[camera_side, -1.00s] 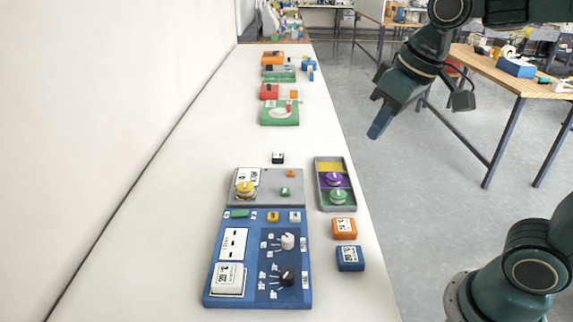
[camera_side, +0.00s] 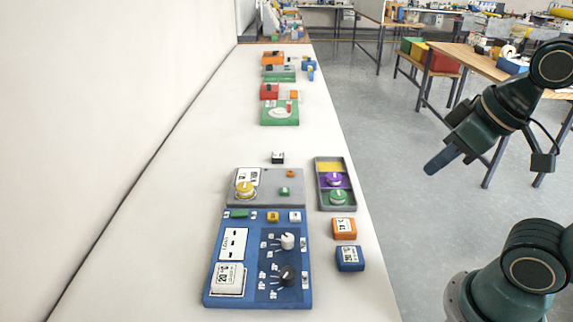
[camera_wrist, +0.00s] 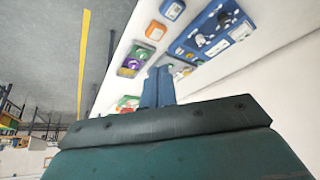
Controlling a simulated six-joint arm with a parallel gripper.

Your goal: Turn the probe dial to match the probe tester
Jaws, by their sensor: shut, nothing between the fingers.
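A blue panel (camera_side: 212,262) lies on the near part of the white table. It carries a white knob (camera_side: 288,241) above and a black knob (camera_side: 287,275) below, each ringed by small labels. A white block (camera_side: 227,279) with a temperature-like label sits at the panel's lower left. Which knob is the probe dial, and which thing is the probe tester, I cannot tell. My gripper (camera_side: 440,162) is shut and empty, in the air to the right of the table, well away from the panel. Its blue fingers (camera_wrist: 158,88) also show in the wrist view, touching nothing.
A grey board (camera_side: 265,188) with a yellow disc lies behind the panel. A tray (camera_side: 320,203) with purple and green discs stands right of it. Orange (camera_side: 344,229) and blue (camera_side: 350,259) blocks lie near the right edge. The middle of the table is mostly clear.

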